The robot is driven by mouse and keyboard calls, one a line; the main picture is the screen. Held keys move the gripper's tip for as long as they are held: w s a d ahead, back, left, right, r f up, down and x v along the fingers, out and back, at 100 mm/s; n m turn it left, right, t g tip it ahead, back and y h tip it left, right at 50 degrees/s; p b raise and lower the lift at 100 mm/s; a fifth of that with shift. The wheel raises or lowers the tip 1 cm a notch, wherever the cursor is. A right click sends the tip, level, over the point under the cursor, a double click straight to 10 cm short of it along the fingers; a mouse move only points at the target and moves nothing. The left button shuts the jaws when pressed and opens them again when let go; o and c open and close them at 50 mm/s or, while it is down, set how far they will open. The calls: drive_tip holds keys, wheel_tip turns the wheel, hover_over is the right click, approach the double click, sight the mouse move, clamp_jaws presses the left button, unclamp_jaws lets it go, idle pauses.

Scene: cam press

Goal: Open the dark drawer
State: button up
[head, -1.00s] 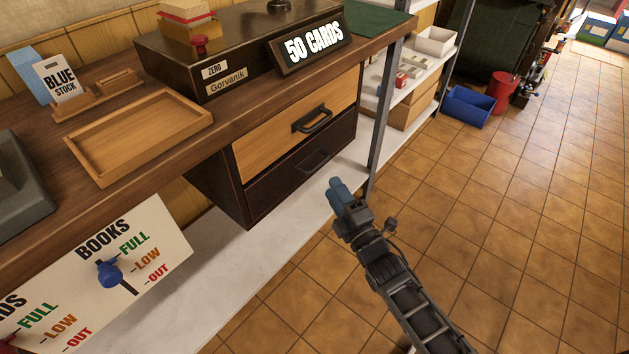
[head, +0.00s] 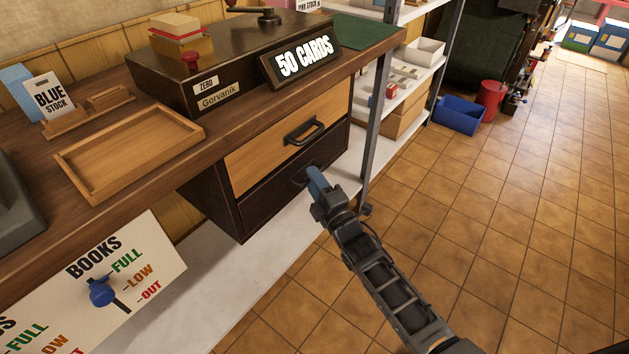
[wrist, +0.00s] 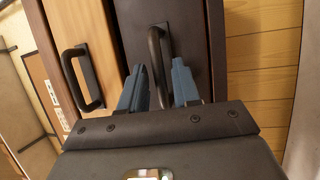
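The dark drawer (head: 268,203) is the lower of two drawers under the counter, and its front looks flush with the cabinet. In the wrist view its dark handle (wrist: 155,45) stands upright in the picture, with its lower part between my gripper's blue fingers. My gripper (head: 315,178) is at the handle in the head view and hides part of it. In the wrist view the gripper (wrist: 160,85) is open, with a gap between the fingers. I cannot tell whether either finger touches the handle.
The light wood drawer (head: 260,155) with its own black handle (head: 304,131) sits just above. A grey shelf post (head: 376,110) stands close to the right of the drawers. The tiled floor in front is clear.

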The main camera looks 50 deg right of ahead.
clamp_jaws()
drive_tip(key=shift+s, duration=0.15)
drive_tip(key=s+p, duration=0.2)
drive_tip(key=s, duration=1.2)
drive_tip(key=shift+d, duration=0.2)
drive_tip(key=shift+o, duration=1)
unclamp_jaws()
drive_tip(key=v, duration=0.7)
drive_tip(key=shift+s+b, duration=0.3)
drive_tip(key=shift+s, duration=0.05)
